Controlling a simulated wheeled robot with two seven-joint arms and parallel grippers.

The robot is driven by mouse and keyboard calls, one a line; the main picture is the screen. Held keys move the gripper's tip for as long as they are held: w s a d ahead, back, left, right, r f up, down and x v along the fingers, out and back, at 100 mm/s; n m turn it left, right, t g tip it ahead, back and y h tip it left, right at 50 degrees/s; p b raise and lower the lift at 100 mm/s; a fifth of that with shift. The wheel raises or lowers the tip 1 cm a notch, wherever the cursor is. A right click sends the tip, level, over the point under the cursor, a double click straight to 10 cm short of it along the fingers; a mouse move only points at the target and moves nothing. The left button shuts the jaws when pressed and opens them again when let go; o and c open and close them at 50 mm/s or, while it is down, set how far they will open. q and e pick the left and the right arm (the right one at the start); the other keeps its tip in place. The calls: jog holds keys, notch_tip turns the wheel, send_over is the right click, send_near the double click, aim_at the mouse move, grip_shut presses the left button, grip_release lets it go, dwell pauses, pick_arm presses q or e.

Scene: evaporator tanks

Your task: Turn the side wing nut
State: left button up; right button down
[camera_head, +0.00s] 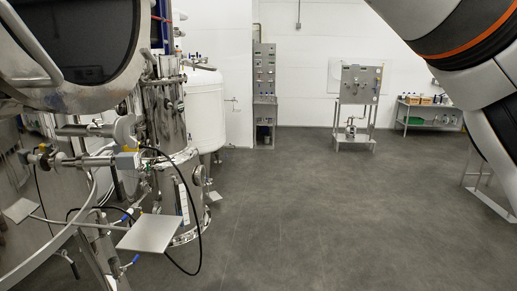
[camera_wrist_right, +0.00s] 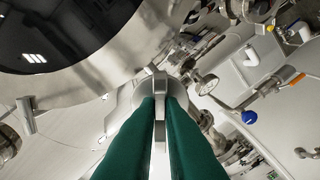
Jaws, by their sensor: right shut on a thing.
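My right gripper (camera_wrist_right: 161,98) shows in the right wrist view as two long green fingers closed on a small grey metal piece, which I take to be the side wing nut (camera_wrist_right: 152,77). Part of this piece shows beyond the fingertips and a strip of metal shows between the fingers; the rest is hidden by them. It sits near the rim of the tank with the large dark round window (camera_wrist_right: 60,30). In the head view my right arm comes in at the upper right, but its gripper is out of frame. My left gripper is in neither view.
In the head view, the tank with a dark window (camera_head: 85,35) and pipes and valves (camera_head: 125,160) crowd the left. A flat metal plate (camera_head: 152,232) juts out low. A white tank (camera_head: 205,105) stands behind. The grey floor (camera_head: 330,210) is clear in the middle.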

jog(key=shift+n, duration=0.4)
jog(key=shift+f+n+p, duration=0.1)
jog(key=shift+n+p, duration=0.2)
jog(key=shift+n, duration=0.7)
jog(key=shift+n, duration=0.7)
jog(key=c, duration=1.5)
grip_release()
jog(key=shift+o, duration=0.2)
